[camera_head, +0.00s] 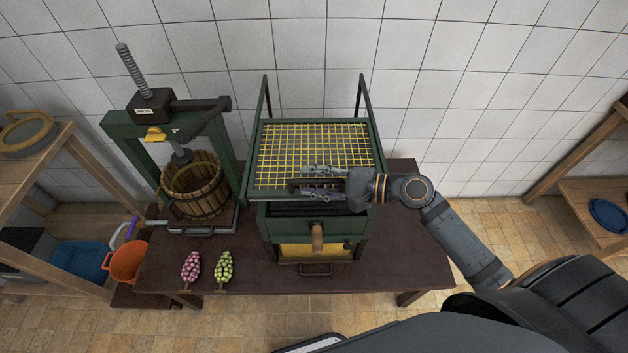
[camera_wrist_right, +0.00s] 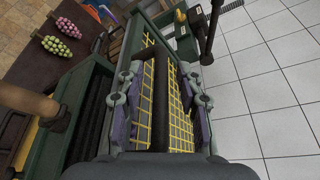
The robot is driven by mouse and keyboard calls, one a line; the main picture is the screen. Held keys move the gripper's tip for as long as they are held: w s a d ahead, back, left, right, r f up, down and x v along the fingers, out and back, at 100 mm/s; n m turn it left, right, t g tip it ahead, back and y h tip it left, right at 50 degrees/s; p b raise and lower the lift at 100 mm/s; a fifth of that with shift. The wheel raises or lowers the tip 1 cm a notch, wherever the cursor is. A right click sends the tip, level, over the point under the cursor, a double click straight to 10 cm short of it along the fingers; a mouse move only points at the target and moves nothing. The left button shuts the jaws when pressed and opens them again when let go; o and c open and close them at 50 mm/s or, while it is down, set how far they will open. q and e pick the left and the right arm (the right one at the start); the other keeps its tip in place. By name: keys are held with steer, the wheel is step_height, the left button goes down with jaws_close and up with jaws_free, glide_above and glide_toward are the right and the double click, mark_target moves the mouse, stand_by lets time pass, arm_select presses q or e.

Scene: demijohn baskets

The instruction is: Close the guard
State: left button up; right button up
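The guard (camera_head: 316,150), a yellow wire grid in a green frame, lies over the top of the green machine (camera_head: 283,228) on the table. A dark gap shows between its front edge and the machine's front wall, so it looks somewhat raised there. My right gripper (camera_head: 322,184) is at the guard's front edge, coming in from the right. In the right wrist view its fingers (camera_wrist_right: 162,108) are spread, with a dark bar and the yellow grid (camera_wrist_right: 180,118) showing between them. I cannot tell whether either finger touches the frame. My left gripper is not in view.
A press with a wooden basket (camera_head: 195,188) stands left of the machine. Pink grapes (camera_head: 191,266) and green grapes (camera_head: 224,265) lie at the table's front left. Two green posts rise at the machine's back. An orange bucket (camera_head: 127,262) stands left of the table.

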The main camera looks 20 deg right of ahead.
jaws_close()
stand_by(0.4)
steer(key=shift+s+p, duration=0.3)
steer(key=shift+s+a+f, duration=0.1)
steer(key=shift+s+a, duration=0.05)
steer(key=shift+s, duration=0.1)
jaws_free()
